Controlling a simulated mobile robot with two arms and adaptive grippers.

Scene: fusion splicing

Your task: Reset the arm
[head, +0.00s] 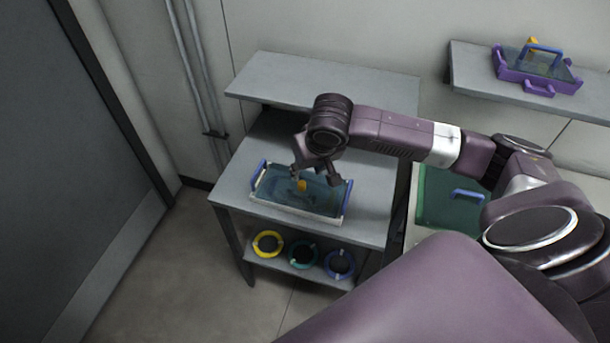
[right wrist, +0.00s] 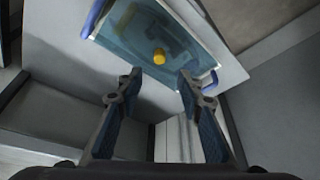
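My right arm reaches in from the right in the head view. Its gripper (head: 315,178) hangs over a white tray with blue handles (head: 344,205) on the grey shelf unit. In the right wrist view the two fingers of the right gripper (right wrist: 158,85) are spread apart with nothing between them. The tray (right wrist: 205,30) shows beyond the fingertips, with a teal inside. A small yellow piece (right wrist: 159,57) is in the tray; it also shows in the head view (head: 301,185). My left gripper is not in view.
Yellow (head: 268,244), green (head: 302,255) and blue (head: 340,264) rings sit on the lower shelf. A purple tray (head: 510,75) stands on the wall shelf at right. A green tray (head: 440,200) is partly behind my arm. Floor at left is clear.

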